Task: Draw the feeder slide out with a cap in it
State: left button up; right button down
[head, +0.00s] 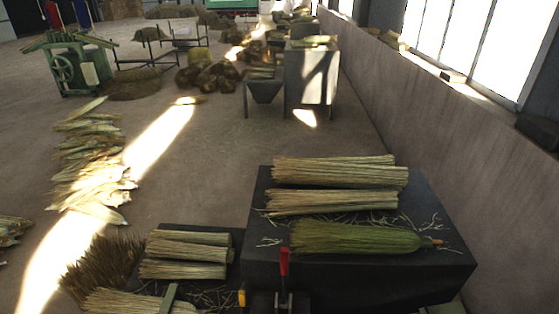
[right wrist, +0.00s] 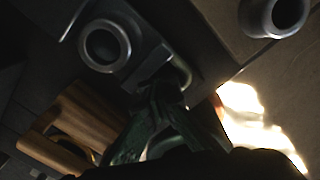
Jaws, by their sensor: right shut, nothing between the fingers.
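In the right wrist view, my right gripper (right wrist: 160,95) reaches up from the bottom edge, its dark fingers closed together and empty. Its tips are close to a small U-shaped metal handle (right wrist: 182,75) on a dark block; I cannot tell whether they touch it. A round grey ring-like part (right wrist: 104,46), open in the middle, stands on the block above left of the tips. The view is dark, so I cannot tell whether this block is the feeder slide or the ring a cap. My left gripper shows in neither view.
A second grey tubular part (right wrist: 275,14) is at upper right; brown wooden pieces (right wrist: 70,130) lie at lower left. In the head view, a red-handled lever (head: 284,263) stands before a dark table (head: 440,262) bearing straw bundles (head: 340,172) and a green bundle (head: 355,238).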

jog(key=shift+w+d+r+p, duration=0.15)
jog(key=shift+d+r+p, duration=0.25)
jog(key=shift+r+p, duration=0.3)
jog(key=shift+w+r+p, duration=0.3)
jog(key=shift+r+p, duration=0.15)
jog(key=shift+r, duration=0.25)
jog(key=shift+w+r+p, duration=0.3)
jog(key=shift+r+p, duration=0.1)
jog(key=shift+r, duration=0.25)
jog(key=shift+s+r, duration=0.15)
jog(key=shift+r, duration=0.2)
jog(key=shift+s+r+p, duration=0.25)
jog(key=shift+s+p, duration=0.15)
jog(key=shift+s+a+r, duration=0.1)
jog(key=shift+s+r, duration=0.1)
jog(key=shift+r, duration=0.05)
jog(key=shift+w+r+p, duration=0.1)
jog(key=shift+r+p, duration=0.05)
jog(key=shift+p, duration=0.15)
jog(key=shift+w+r, duration=0.1)
jog(key=shift+w, duration=0.15)
jog(key=shift+r+p, duration=0.7)
